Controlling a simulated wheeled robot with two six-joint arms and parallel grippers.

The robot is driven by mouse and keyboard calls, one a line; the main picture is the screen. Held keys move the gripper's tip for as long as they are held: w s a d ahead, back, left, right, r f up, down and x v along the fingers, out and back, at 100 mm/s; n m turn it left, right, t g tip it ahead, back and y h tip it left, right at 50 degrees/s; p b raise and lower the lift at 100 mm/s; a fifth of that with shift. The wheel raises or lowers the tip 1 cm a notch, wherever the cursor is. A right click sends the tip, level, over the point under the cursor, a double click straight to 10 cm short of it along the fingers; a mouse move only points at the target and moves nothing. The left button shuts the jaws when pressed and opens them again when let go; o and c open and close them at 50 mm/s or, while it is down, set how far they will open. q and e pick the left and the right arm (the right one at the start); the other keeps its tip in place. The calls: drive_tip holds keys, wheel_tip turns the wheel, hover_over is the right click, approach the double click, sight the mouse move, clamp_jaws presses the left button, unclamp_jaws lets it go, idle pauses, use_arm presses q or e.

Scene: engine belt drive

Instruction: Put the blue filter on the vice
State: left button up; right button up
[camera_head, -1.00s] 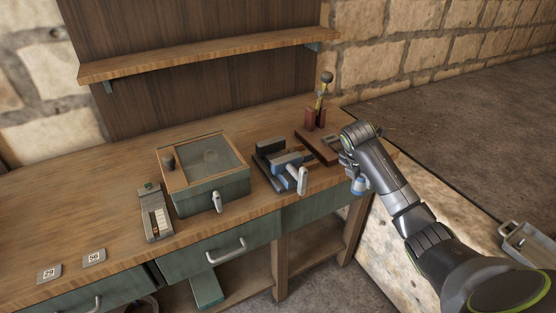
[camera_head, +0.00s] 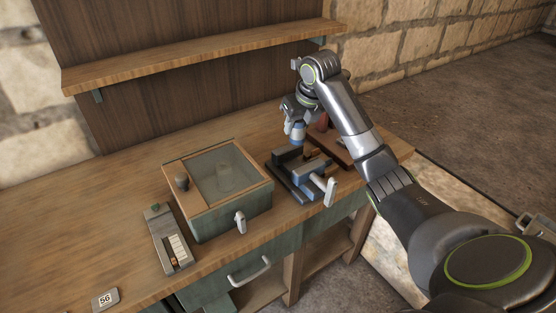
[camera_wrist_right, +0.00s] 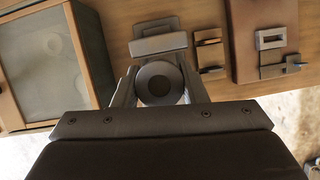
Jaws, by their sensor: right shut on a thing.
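The blue filter (camera_head: 297,133) is a small cylinder with a blue band and a paler part. My right gripper (camera_head: 295,122) is shut on it and holds it upright above the back part of the vice. In the right wrist view, the filter's round dark end (camera_wrist_right: 160,82) shows between the two fingers. The vice (camera_head: 289,157) has grey-blue jaws, a dark base and a pale handle at the front. The vice also shows in the right wrist view (camera_wrist_right: 158,45), partly hidden under the filter and gripper. My left gripper is not in view.
A green box with a glass lid (camera_head: 218,205) stands left of the vice. A grey block with a pale scale (camera_head: 172,240) lies further left. A brown board (camera_head: 350,155) with upright red-brown parts is right of the vice. A shelf (camera_head: 200,57) hangs above the bench.

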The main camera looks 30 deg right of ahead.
sight(299, 140)
drive_tip(key=shift+f, duration=0.2)
drive_tip(key=f, duration=0.3)
drive_tip(key=f+p, duration=0.1)
drive_tip(key=f, duration=0.1)
drive_tip(key=shift+s+d, duration=0.15)
drive_tip(key=shift+s, duration=0.2)
wheel_tip(299, 140, down, 4)
drive_tip(key=shift+f+p, duration=0.1)
drive_tip(key=shift+p, duration=0.3)
drive_tip(key=o, duration=1.1)
drive_tip(key=b+v, duration=0.1)
drive_tip(key=v, duration=1.1)
